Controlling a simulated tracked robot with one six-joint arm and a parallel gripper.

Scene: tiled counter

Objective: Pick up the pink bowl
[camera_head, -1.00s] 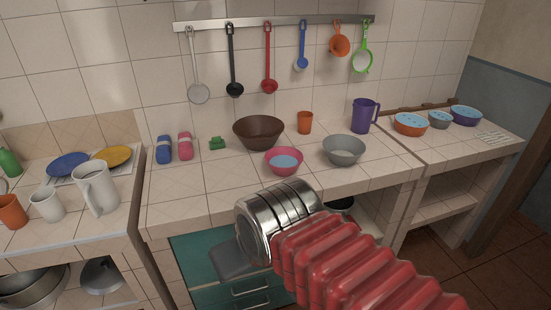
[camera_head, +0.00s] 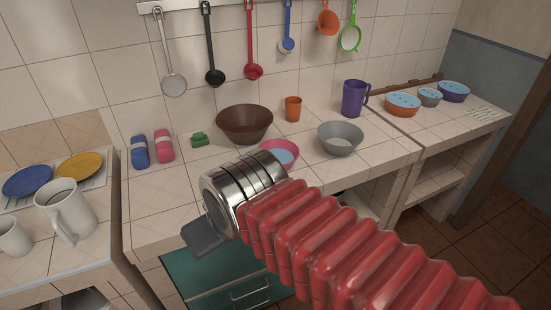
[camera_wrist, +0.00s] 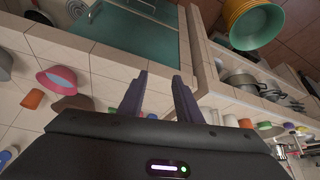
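The pink bowl (camera_head: 291,168) stands upright on the tiled counter and has a light blue inside. My metal wrist and red arm cover its lower left part in the head view. The whole bowl shows at the left of the wrist view (camera_wrist: 57,79). My gripper (camera_head: 205,238) is over the counter's front edge, to the left of the bowl and nearer to me. In the wrist view, the two dark fingers of my gripper (camera_wrist: 160,90) stand apart with nothing between them. The bowl is well to the left of them there.
A brown bowl (camera_head: 245,122) is behind the pink bowl and a grey bowl (camera_head: 340,140) is to its right. An orange cup (camera_head: 293,108) and purple pitcher (camera_head: 355,98) stand behind. Blue and pink items (camera_head: 139,151) are at left. Utensils hang on the wall.

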